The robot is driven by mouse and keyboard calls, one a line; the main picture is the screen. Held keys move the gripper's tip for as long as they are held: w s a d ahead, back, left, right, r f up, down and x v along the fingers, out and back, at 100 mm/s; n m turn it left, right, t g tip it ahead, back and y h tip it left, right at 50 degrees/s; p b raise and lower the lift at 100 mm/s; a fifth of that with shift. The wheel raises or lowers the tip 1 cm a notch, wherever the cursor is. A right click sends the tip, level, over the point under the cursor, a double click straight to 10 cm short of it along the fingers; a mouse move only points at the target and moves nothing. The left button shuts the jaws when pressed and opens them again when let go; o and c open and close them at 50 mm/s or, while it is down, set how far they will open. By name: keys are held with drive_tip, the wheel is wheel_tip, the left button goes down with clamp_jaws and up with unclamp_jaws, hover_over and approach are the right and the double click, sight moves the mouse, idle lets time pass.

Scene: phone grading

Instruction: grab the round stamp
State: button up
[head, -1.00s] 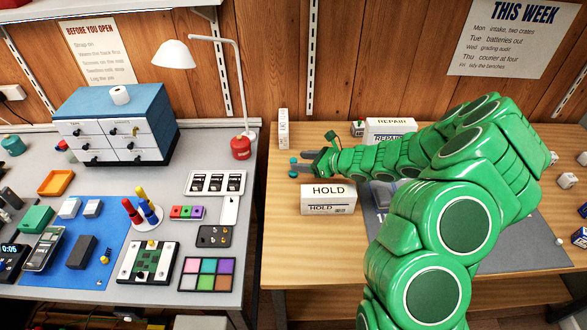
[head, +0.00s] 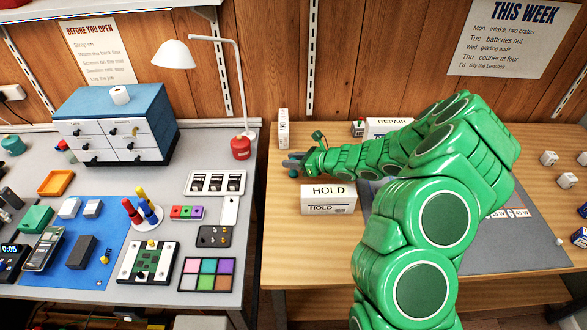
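A small teal round piece (head: 293,173), which looks like the round stamp, stands near the left edge of the wooden table, left of the HOLD box. My gripper (head: 289,162) reaches left over the table, its grey fingers right at the top of the piece and covering part of it. The fingers are too small and overlapped to show whether they are apart or closed on it.
The white HOLD box (head: 328,199) stands just in front of my gripper. A REPAIR box (head: 388,127) is behind my arm, and a narrow upright white box (head: 283,128) stands behind the gripper. A grey mat (head: 520,235) lies to the right.

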drive_tip(key=c, duration=0.3)
drive_tip(key=shift+c, duration=0.2)
drive_tip(key=shift+r, duration=0.1)
drive_tip(key=shift+r, duration=0.55)
wheel_tip(320, 180, up, 2)
drive_tip(key=shift+r, duration=0.1)
drive_tip(key=s+d+r, duration=0.1)
drive_tip(key=s+r, duration=0.4)
drive_tip(key=r, duration=0.1)
drive_tip(key=s+r, duration=0.1)
drive_tip(key=s, duration=0.2)
drive_tip(key=s+d+r, duration=0.1)
drive_tip(key=s, duration=0.1)
drive_tip(key=s+r, duration=0.1)
drive_tip(key=s, duration=0.2)
drive_tip(key=shift+s+d+r, duration=0.25)
drive_tip(key=shift+s+d, duration=0.1)
drive_tip(key=shift+d, duration=0.05)
clamp_jaws()
